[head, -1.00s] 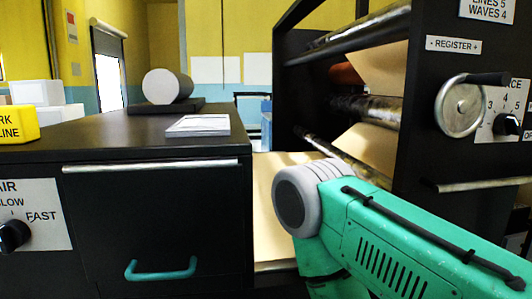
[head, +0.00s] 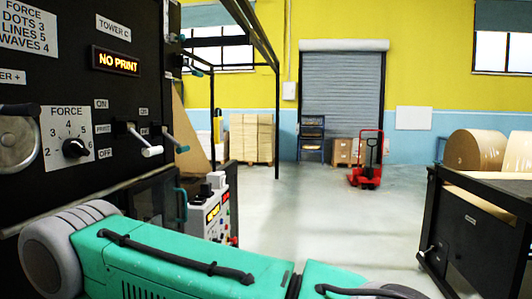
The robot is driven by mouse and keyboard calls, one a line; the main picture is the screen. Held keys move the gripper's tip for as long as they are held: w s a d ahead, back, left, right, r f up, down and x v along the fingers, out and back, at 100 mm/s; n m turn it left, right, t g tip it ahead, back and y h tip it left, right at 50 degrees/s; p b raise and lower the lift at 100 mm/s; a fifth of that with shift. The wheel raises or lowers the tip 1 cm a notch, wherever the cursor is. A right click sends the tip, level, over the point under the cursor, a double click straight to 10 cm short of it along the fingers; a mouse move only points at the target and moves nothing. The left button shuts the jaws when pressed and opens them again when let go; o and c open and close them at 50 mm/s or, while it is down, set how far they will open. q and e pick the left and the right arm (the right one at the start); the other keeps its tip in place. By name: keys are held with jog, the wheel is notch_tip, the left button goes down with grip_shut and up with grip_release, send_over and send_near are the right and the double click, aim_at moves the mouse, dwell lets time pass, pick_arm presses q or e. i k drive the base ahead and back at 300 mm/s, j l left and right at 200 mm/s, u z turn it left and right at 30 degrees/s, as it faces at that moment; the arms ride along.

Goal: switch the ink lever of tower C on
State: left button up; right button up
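The TOWER C sign (head: 114,29) is on a black panel at the left of the head view. Below it a lit display reads NO PRINT (head: 115,61). My green arm crosses the bottom; neither gripper is in view.
A FORCE dial (head: 75,148) and a round handwheel (head: 18,140) are on the same panel. A control box (head: 213,212) stands beyond my arm. A red pallet jack (head: 367,172) stands behind; the middle floor is clear.

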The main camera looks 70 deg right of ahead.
aim_at(181, 149)
jog(key=k+l+z, duration=0.1)
jog(key=z, duration=1.55)
jog(key=i+l+u, duration=0.1)
jog(key=i+l, duration=0.15)
jog(key=l, duration=0.15)
jog(key=i+l+u, duration=0.15)
jog(key=l, duration=0.3)
jog(key=i+l+u, duration=0.1)
jog(key=i+l, duration=0.2)
jog(key=l, duration=0.15)
jog(key=i+l+u, duration=0.15)
jog(key=l, duration=0.3)
jog(key=i+l+u, duration=0.1)
jog(key=i+l, duration=0.15)
jog(key=l, duration=0.25)
jog(key=i+l+u, duration=0.1)
jog(key=l, duration=0.4)
jog(key=i+l+u, duration=0.15)
jog(key=l, duration=0.35)
jog(key=i+l+u, duration=0.1)
jog(key=l, duration=0.45)
